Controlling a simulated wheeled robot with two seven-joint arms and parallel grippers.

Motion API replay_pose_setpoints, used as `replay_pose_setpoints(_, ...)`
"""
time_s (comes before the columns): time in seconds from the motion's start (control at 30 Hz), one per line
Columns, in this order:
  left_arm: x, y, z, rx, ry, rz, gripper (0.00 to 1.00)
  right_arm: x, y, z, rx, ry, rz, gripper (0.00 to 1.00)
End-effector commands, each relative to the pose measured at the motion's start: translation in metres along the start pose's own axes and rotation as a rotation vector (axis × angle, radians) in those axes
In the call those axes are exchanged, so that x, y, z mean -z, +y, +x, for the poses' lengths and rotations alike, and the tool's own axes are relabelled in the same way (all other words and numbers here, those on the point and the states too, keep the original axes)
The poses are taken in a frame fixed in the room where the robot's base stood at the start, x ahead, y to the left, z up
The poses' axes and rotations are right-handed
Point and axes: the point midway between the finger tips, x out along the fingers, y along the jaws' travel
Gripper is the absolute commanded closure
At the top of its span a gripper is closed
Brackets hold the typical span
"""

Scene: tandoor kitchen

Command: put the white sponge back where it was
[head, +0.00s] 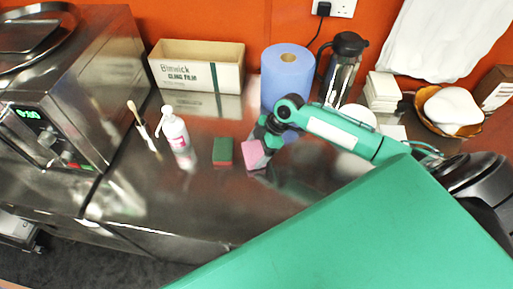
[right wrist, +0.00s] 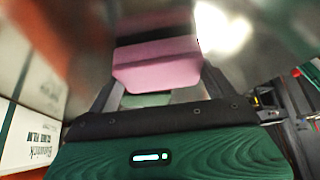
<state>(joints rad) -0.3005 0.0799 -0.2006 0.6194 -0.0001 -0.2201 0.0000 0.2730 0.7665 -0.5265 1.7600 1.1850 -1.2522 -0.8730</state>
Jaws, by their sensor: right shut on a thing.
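A pink sponge (head: 252,154) is in the jaws of my right gripper (head: 262,143), close above or at the steel counter; I cannot tell whether it touches. In the right wrist view, the pink sponge (right wrist: 157,65) sits between the two dark fingers of the gripper (right wrist: 158,88), which is shut on it. A greenish patch shows just under it. A second sponge, green with a red side (head: 222,151), lies on the counter just left of the held one. No sponge that looks clearly white is in view. My left gripper is not in view.
A white spray bottle (head: 174,130) and a brush (head: 141,126) stand left of the sponges. A film box (head: 197,68), blue paper roll (head: 287,78) and dark flask (head: 343,67) stand behind. The counter (head: 215,195) is bare in front.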

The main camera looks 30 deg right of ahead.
Motion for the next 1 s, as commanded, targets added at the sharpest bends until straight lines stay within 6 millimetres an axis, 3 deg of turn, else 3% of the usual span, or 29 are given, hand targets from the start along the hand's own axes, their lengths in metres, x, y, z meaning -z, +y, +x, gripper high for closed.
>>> replay_pose_setpoints(0.37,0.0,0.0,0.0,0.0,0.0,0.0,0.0,-0.004,0.0,0.007,-0.001,0.0,-0.001,0.36)
replay_pose_setpoints(0.4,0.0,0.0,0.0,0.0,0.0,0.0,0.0,-0.004,0.0,0.006,-0.001,0.0,-0.001,0.09)
replay_pose_setpoints(0.47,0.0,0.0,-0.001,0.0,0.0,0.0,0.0,-0.004,0.0,0.006,-0.001,0.0,-0.001,0.0)
replay_pose_setpoints(0.77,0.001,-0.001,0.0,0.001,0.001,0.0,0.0,-0.003,0.001,0.002,-0.003,0.0,-0.001,0.0)
replay_pose_setpoints(1.0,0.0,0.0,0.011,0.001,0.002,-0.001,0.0,-0.005,0.002,-0.038,-0.005,-0.002,-0.003,0.0)
